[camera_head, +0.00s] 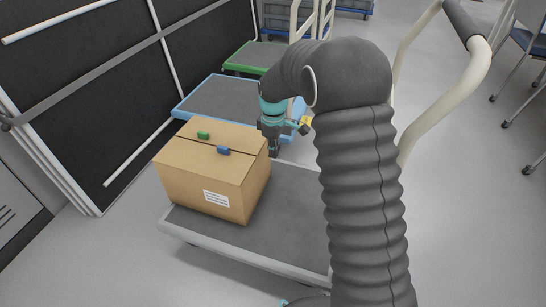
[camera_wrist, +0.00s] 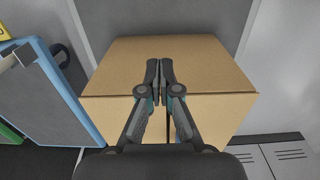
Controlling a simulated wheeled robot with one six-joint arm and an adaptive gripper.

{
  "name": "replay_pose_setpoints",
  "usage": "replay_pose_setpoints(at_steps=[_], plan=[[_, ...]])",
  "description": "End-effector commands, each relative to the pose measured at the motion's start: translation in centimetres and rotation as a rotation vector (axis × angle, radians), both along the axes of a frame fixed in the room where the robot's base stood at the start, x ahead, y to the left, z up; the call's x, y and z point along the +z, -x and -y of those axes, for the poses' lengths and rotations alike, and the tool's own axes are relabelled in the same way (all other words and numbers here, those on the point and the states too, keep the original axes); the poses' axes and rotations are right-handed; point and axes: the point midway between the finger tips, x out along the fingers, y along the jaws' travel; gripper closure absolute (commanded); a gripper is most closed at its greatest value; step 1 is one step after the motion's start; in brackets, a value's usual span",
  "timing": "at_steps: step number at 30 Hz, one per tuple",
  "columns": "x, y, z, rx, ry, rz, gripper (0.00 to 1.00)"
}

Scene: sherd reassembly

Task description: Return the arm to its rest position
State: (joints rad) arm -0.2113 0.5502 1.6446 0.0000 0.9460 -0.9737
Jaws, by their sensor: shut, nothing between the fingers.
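My gripper (camera_head: 274,150) hangs from my grey-sleeved arm just right of a cardboard box in the head view. In the wrist view my gripper (camera_wrist: 160,63) has its two dark fingers together, with nothing held between them. The cardboard box (camera_head: 190,175) stands closed on a grey platform cart (camera_head: 290,205). The box (camera_wrist: 205,105) also fills the middle of the wrist view behind the fingers. I cannot tell whether the fingers touch it.
A blue-rimmed cart (camera_head: 228,97) and a green cart (camera_head: 255,58) stand behind. A black panel (camera_head: 110,70) with rails is at the left. A cream handle (camera_head: 440,105) rises at the right. Chairs (camera_head: 530,60) stand far right. Open floor (camera_head: 470,200) lies at the right.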

Motion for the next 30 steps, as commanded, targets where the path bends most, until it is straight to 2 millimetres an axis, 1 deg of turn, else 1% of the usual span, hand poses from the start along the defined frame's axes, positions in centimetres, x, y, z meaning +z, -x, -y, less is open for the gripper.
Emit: replay_pose_setpoints(at_steps=[3,8,12,14,17,19,21,26,30], plan=[[0.5,0.0,0.1,-0.001,0.0,0.0,1.0],[0.5,0.0,0.1,-0.017,0.0,-0.001,1.0],[0.5,-0.1,0.1,-0.106,0.0,0.002,1.0],[0.1,0.3,0.2,-0.164,0.001,-0.005,1.0],[-1.4,2.1,0.6,-0.276,0.016,-0.043,1.0],[-1.5,3.6,0.9,-0.353,0.024,-0.058,1.0],[-0.8,5.2,1.4,-0.431,0.028,-0.062,1.0],[1.4,8.2,2.5,-0.565,0.027,-0.053,1.0],[4.0,11.1,3.8,-0.68,0.018,-0.031,1.0]])
